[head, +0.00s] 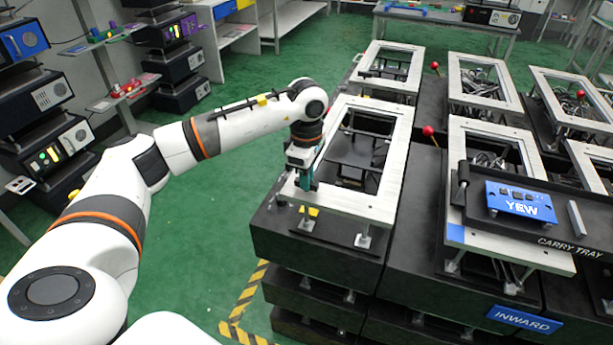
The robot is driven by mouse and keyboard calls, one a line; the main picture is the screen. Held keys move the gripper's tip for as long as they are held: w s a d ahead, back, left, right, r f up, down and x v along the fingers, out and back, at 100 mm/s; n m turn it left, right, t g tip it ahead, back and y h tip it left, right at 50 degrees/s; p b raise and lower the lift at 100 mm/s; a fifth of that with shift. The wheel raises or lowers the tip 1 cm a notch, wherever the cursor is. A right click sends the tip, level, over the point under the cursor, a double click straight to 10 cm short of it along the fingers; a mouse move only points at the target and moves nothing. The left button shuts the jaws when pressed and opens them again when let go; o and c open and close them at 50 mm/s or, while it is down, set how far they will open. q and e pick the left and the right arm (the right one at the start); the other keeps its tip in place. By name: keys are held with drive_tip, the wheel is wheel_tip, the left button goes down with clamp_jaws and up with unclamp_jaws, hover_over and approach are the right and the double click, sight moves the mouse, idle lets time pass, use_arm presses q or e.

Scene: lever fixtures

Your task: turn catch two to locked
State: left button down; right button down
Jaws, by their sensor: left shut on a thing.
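My left arm reaches in from the left, and my left gripper (303,180) points down at the left side of the nearest white-framed fixture (375,205). It is shut on a small part at the frame's edge, which looks like a catch but is mostly hidden by the fingers. No number can be read on it, and its angle is hidden. Two levers with red ball knobs stand to the right, a near one (428,131) and a far one (435,66). My right gripper is not in view.
A black carry tray (580,228) with a blue plate (520,201) lies across the fixture at right. More white-framed fixtures stand behind. A blue "INWARD" sign (524,319) is at the front. Shelves with devices line the left. Green floor is clear between.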

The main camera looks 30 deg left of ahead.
use_arm(q)
drive_tip(key=shift+r, duration=0.1)
drive_tip(key=c, duration=1.4)
unclamp_jaws()
drive_tip(key=shift+c, duration=0.2)
wheel_tip(320, 180, up, 12)
drive_tip(key=b, duration=0.2)
